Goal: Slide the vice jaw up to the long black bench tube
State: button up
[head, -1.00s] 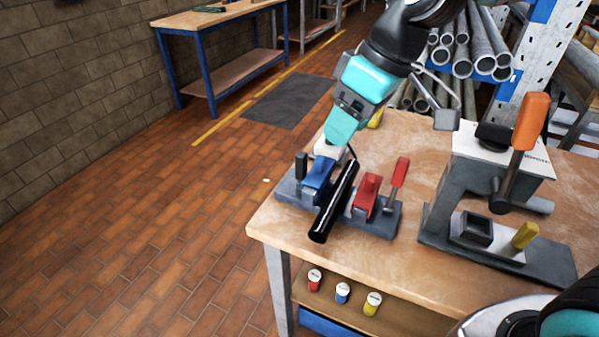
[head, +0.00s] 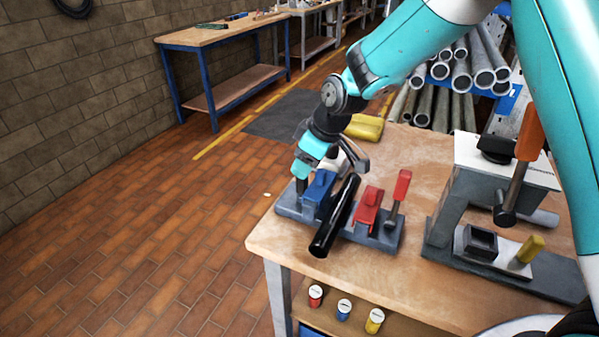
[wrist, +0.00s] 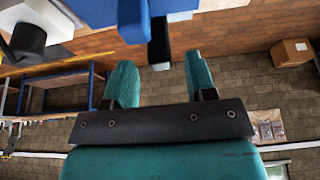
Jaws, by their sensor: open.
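The vice (head: 388,240) has a grey base on the bench's near left corner. Its blue jaw (head: 318,190) is left of the long black tube (head: 332,225), and its red jaw (head: 368,207) is to the right. A narrow gap shows between tube and red jaw; I cannot tell whether the blue jaw touches the tube. A black post (head: 301,187) stands at the blue jaw's outer left side. My gripper (head: 304,170) is open just above that post. In the wrist view, the post (wrist: 159,40) lies between the open fingers' lines, with the blue jaw (wrist: 125,20) beside it.
A red-handled lever (head: 398,195) stands right of the red jaw. A grey press with an orange handle (head: 530,135) stands further right. A yellow bundle (head: 366,127) lies behind the vice. Small tins sit on the shelf (head: 400,318) below. Floor left of the bench is clear.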

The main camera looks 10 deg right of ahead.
jog(key=x, duration=0.4)
jog(key=shift+w+a+f, duration=0.1)
jog(key=shift+a+f, duration=0.1)
jog(key=shift+f, duration=0.15)
